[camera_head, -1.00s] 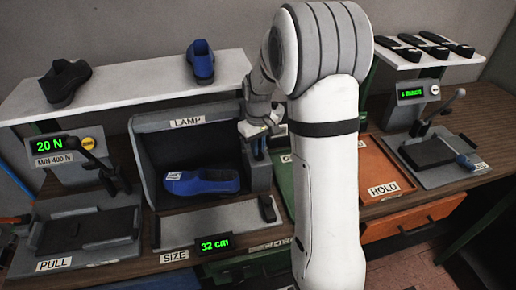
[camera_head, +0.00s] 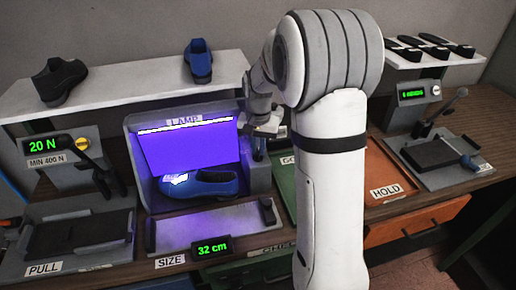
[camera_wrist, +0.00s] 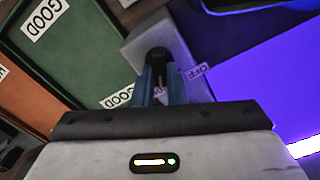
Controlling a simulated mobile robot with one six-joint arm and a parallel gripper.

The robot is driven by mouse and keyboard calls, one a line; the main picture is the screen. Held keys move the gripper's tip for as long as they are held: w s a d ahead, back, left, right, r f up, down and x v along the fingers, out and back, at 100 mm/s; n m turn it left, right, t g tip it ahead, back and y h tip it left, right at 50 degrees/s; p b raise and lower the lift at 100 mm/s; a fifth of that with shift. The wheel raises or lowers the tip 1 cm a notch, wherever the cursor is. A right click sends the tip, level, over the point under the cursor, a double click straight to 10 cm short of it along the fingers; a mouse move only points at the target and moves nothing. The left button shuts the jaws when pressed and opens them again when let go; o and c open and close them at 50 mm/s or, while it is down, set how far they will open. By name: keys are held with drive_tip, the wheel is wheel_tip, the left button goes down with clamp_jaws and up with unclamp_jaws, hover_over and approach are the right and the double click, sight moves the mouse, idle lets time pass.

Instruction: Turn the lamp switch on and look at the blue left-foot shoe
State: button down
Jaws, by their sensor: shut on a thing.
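The lamp box (camera_head: 134,150) glows violet inside, with a bright strip under its LAMP label. The blue shoe (camera_head: 212,188) lies in it, toe to the left, with a brightly glowing patch on its left part. Another blue shoe (camera_head: 200,62) stands on the shelf above. My gripper (camera_head: 268,130) is at the right side of the lamp box. In the wrist view my gripper (camera_wrist: 160,85) is shut on the dark switch knob (camera_wrist: 159,58), beside an OFF label (camera_wrist: 199,71). Most of the switch is hidden by the fingers.
A black shoe (camera_head: 60,80) stands on the left shelf. The PULL press (camera_head: 80,235) reads 20 N. The SIZE gauge (camera_head: 212,247) reads 32 cm in front of the lamp box. Green and orange (camera_head: 388,165) trays lie to the right, partly behind my arm.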

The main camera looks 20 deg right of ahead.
sight(258, 150)
drive_tip(key=shift+m, duration=0.4)
drive_tip(key=c, duration=1.5)
unclamp_jaws()
drive_tip(key=shift+o, duration=0.2)
wheel_tip(258, 150, up, 7)
drive_tip(key=shift+r+b, duration=0.1)
drive_tip(key=shift+b, duration=0.45)
drive_tip(key=shift+r, duration=0.3)
